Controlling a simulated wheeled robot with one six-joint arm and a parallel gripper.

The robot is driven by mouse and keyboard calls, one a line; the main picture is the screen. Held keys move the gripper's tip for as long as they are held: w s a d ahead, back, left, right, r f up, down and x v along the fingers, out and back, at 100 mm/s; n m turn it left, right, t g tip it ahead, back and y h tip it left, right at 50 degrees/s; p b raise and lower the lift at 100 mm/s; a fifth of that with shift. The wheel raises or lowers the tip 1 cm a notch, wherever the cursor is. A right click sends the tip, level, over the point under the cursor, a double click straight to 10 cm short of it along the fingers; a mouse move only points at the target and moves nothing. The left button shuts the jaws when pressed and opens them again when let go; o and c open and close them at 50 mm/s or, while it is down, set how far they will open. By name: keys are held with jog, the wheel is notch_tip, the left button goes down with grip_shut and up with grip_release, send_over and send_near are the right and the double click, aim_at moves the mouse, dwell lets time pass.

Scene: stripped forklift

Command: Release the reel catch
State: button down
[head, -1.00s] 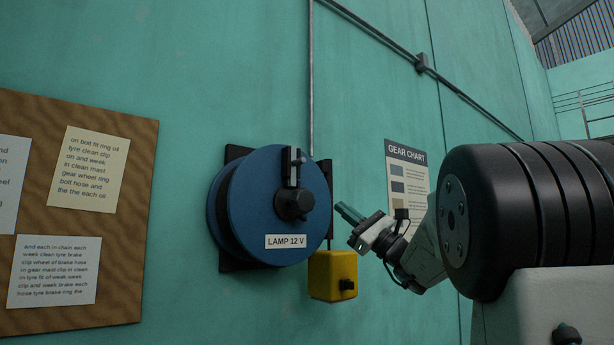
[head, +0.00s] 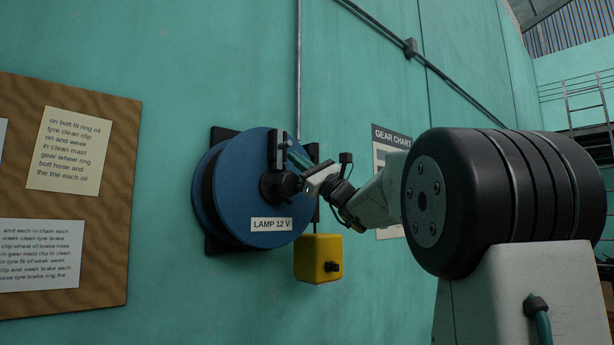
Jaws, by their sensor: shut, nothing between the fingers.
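The blue reel (head: 228,205) is mounted on the teal wall and bears a white "LAMP 12 V" label (head: 270,224). On its face is a dark round hub (head: 280,187). Above the hub an upright black catch (head: 274,151) with a small grey piece stands out from the face. My gripper (head: 297,157) is shut and empty. Its teal fingertips point up and left, just right of the catch and above the hub. I cannot tell whether they touch the catch.
A yellow box (head: 318,259) hangs below the reel's right side. A pinboard with papers (head: 110,255) is at left. A gear chart (head: 390,134) is partly hidden behind my arm. A conduit (head: 298,70) runs up the wall above the reel.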

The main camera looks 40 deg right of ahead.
jog(key=shift+a+r, duration=0.2)
jog(key=shift+r, duration=0.2)
jog(key=shift+r, duration=1.75)
jog(key=shift+d+f, duration=0.1)
jog(key=shift+f, duration=0.25)
jog(key=w+d+f+v, duration=0.1)
jog(key=w+v, duration=0.1)
jog(key=v, duration=1)
jog(key=shift+s+f, duration=0.25)
jog(key=shift+f, duration=0.2)
